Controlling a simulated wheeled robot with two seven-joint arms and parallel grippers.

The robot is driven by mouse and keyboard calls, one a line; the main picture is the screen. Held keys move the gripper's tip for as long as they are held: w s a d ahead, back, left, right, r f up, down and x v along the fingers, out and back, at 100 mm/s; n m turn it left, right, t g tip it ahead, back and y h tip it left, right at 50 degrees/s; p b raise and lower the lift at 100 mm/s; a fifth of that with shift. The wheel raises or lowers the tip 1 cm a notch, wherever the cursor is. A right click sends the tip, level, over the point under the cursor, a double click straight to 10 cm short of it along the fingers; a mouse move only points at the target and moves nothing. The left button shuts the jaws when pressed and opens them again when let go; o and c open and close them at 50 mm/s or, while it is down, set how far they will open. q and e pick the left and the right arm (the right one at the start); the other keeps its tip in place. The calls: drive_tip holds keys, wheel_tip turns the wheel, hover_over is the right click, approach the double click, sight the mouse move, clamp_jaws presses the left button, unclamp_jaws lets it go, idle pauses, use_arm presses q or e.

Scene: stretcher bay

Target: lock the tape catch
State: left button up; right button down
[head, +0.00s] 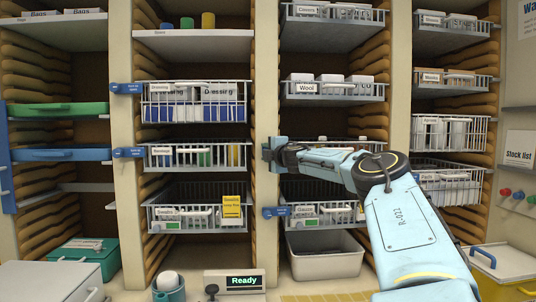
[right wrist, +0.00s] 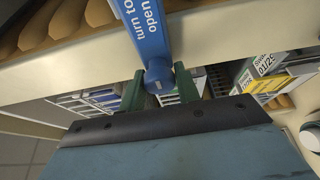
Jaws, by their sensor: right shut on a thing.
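My right gripper (head: 268,153) is at the post left of the third shelf column, in front of a basket partly covered by my right arm. In the right wrist view its dark green fingers (right wrist: 160,84) are shut on the rounded knob end of a blue catch (right wrist: 149,30). The catch bears white words, "turn to open" as far as I can read. In the head view my gripper hides this catch. The label of the basket beside it is hidden by my arm, so I cannot read whether it says tape. My left gripper is out of view.
Similar blue catches stick out at the dressing basket (head: 127,88), the basket below it (head: 128,152) and the gauze basket (head: 277,211). A yellow note (head: 231,206) hangs on the swabs basket. A display (head: 243,281) reads "Ready" on the counter.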

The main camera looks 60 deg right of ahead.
drive_tip(key=c, duration=1.3)
unclamp_jaws()
drive_tip(key=shift+r, duration=0.3)
drive_tip(key=shift+c, duration=0.2)
drive_tip(key=shift+o, duration=1.3)
drive_tip(key=shift+w+d+f, duration=0.1)
drive_tip(key=shift+f, duration=0.1)
drive_tip(key=b+v, duration=0.3)
drive_tip(key=v, duration=1)
